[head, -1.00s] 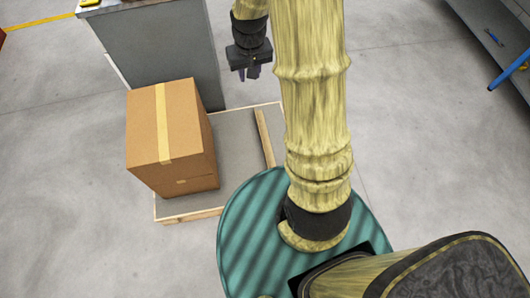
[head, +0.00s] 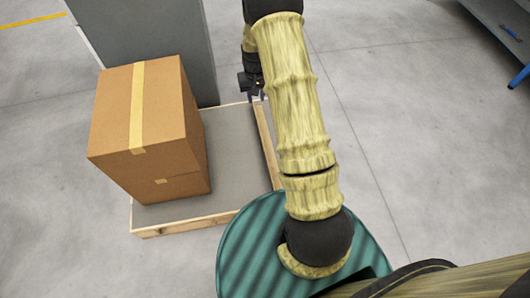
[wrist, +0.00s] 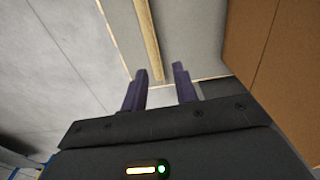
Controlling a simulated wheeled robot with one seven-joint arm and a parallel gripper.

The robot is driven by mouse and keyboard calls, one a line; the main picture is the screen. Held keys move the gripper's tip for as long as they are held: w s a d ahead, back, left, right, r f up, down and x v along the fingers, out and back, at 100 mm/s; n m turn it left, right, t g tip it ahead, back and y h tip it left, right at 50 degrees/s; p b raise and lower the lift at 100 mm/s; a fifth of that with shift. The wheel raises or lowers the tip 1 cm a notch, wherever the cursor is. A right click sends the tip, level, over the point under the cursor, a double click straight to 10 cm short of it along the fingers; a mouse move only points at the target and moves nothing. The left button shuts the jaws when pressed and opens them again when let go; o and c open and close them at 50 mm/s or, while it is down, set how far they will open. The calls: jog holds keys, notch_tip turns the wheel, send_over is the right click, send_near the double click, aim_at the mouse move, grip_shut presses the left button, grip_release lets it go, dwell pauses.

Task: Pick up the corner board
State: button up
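The corner board (head: 266,145) is a long, narrow tan strip lying on the grey top of a low wooden-edged platform (head: 232,135), right of a cardboard box. It also shows in the wrist view (wrist: 149,40), running up from between my fingertips. My gripper (head: 258,97) is near the far end of the strip, partly hidden by my arm in the head view. In the wrist view my gripper (wrist: 160,71) has its two dark fingers apart, with nothing held between them. The board appears beyond the fingertips; I cannot tell the exact gap.
The large taped cardboard box (head: 150,125) stands on the platform's left part and shows at right in the wrist view (wrist: 285,75). A grey cabinet (head: 150,40) stands behind the platform. Open concrete floor (head: 400,130) lies to the right.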

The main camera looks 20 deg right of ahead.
jog(key=b, duration=0.8)
send_over(267, 143)
jog(key=a, duration=0.3)
notch_tip(267, 143, down, 17)
jog(key=shift+r, duration=0.2)
notch_tip(267, 143, down, 12)
jog(key=b, duration=0.6)
jog(key=shift+f+b, duration=0.15)
jog(key=shift+b, duration=0.2)
jog(key=f+b, duration=0.2)
jog(key=f, duration=0.1)
jog(key=f+b, duration=0.2)
jog(key=shift+s+d+f, duration=0.15)
jog(key=shift+s+d, duration=0.05)
jog(key=shift+s, duration=0.1)
jog(key=shift+c, duration=0.4)
